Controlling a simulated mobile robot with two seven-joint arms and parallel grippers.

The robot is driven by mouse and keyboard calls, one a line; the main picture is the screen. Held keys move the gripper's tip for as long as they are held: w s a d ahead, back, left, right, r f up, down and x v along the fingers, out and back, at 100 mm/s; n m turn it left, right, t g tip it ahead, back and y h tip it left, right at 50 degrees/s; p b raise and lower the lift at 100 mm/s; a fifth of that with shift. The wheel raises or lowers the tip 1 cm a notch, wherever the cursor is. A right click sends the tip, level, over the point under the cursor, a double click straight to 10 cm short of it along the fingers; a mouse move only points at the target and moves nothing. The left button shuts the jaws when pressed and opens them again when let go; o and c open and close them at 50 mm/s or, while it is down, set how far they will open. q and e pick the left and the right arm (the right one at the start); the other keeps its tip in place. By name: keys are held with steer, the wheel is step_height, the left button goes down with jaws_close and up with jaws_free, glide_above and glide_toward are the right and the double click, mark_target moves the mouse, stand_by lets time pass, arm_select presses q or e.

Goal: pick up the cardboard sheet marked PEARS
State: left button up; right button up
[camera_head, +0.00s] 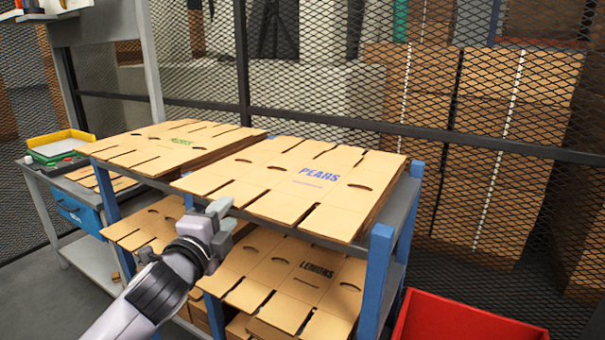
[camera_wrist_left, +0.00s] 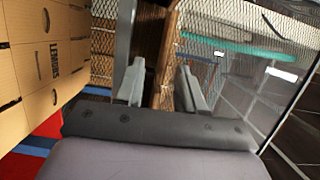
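The cardboard sheet marked PEARS (camera_head: 335,190) lies flat on top of a stack at the right of the upper shelf in the head view. Its blue print faces up and it has slots and oval holes. My left gripper (camera_head: 223,213) is just in front of the stack's near edge, toward its left part, and nothing shows between its fingers. In the left wrist view the two fingers (camera_wrist_left: 160,86) stand apart, open and empty. The PEARS sheet cannot be made out in that view. My right gripper is not in view.
A stack with green print (camera_head: 160,147) lies left of the PEARS stack. A LEMONS sheet (camera_head: 300,285) lies on the shelf below; it also shows in the left wrist view (camera_wrist_left: 30,75). Blue posts (camera_head: 378,270) bound the rack. A red bin (camera_head: 450,320) stands at right. Mesh fencing is behind.

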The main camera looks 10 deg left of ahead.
mark_target(240, 195)
arm_select(q)
steer(key=shift+w+d+r+p, duration=0.1)
steer(key=shift+w+p, duration=0.05)
steer(key=shift+w, duration=1.05)
steer(key=shift+w+d+r+p, duration=0.1)
steer(key=shift+w+d+p, duration=0.1)
steer(key=shift+w, duration=1.05)
steer(key=shift+w+d+p, duration=0.1)
steer(key=shift+w+p, duration=0.05)
steer(key=shift+w, duration=1.05)
steer(key=shift+c, duration=0.3)
jaws_close()
